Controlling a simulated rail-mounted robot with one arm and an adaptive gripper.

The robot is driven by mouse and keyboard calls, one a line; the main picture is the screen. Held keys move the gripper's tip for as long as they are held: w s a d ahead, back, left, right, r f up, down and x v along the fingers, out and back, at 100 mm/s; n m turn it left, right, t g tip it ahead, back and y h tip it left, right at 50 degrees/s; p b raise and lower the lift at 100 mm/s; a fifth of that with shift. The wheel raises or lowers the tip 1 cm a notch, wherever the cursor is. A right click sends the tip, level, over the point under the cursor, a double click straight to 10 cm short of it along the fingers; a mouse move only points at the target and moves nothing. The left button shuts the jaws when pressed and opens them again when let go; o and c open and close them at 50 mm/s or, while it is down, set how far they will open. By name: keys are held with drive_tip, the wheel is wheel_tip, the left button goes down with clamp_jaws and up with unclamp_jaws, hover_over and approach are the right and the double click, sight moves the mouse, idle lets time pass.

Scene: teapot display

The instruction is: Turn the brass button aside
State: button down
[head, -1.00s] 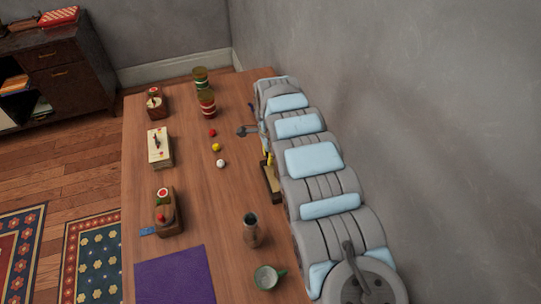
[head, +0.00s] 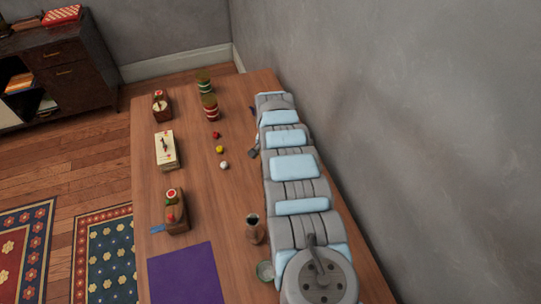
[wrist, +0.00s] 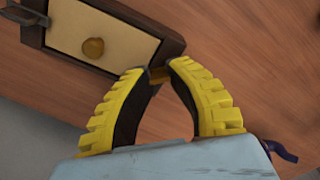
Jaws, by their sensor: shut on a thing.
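In the wrist view, the small box (wrist: 174,47) has a dark wooden frame and a cream front panel (wrist: 70,28) with a round brass knob (wrist: 93,47). The brass button (wrist: 159,76) is a small piece at the frame's lower edge, partly hidden by the fingertips. My gripper (wrist: 162,72) has yellow ribbed fingers with dark inner pads, shut on the brass button with one tip on each side. In the head view my arm hides the box and the gripper.
A dark grey metal piece (wrist: 25,14) juts by the box's left end. A purple object (wrist: 280,151) lies at the lower right. In the head view, small balls (head: 220,150), a brown vase (head: 254,229) and a green cup (head: 265,271) stand left of my arm, with a wall to the right.

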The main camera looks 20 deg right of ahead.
drive_tip(key=shift+n, duration=1.3)
drive_tip(key=c, duration=0.9)
unclamp_jaws()
drive_tip(key=shift+r, duration=0.2)
drive_tip(key=shift+r, duration=5.85)
